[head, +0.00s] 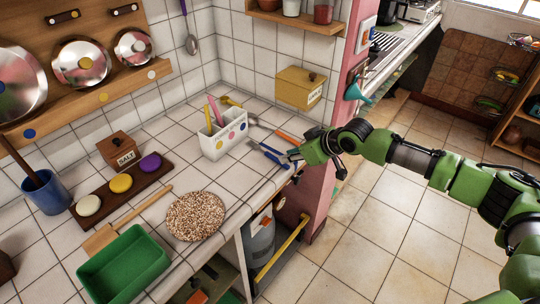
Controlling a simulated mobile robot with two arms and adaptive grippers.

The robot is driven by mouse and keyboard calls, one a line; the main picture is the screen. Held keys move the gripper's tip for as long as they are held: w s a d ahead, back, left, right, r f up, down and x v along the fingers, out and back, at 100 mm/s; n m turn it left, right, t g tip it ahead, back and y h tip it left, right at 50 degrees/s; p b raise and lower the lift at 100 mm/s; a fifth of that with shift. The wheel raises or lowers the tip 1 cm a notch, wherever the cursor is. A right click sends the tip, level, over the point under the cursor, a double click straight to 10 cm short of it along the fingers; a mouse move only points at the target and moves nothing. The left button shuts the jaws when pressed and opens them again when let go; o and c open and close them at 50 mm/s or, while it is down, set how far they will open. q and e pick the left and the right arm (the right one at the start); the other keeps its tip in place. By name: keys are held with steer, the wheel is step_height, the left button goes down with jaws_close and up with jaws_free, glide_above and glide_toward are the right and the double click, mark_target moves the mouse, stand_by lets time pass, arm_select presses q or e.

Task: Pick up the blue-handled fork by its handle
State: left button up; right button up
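Blue-handled cutlery (266,153) lies on the white tiled counter near its right end. Two blue strips show there, and I cannot tell clearly which one is the fork's handle. My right gripper (294,157) is at the right end of the blue pieces, low over the counter, reaching in from the right. My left gripper is not in view.
An orange-handled utensil (287,136) lies just behind the gripper. A white cutlery holder (222,139) stands left of the blue pieces. A round speckled mat (195,216) and a green tray (124,265) lie toward the front. A pink wall end (333,95) rises behind my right arm.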

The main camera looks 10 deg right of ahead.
mark_target(278, 160)
steer(key=shift+w+a+f, duration=0.1)
steer(key=shift+w+f, duration=0.15)
steer(key=shift+f, duration=0.1)
steer(key=p+x, duration=0.1)
steer(key=x, duration=0.2)
steer(key=shift+f, duration=0.25)
steer(key=shift+w+f, duration=0.2)
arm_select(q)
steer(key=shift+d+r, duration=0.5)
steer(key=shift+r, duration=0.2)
arm_select(e)
jaws_close()
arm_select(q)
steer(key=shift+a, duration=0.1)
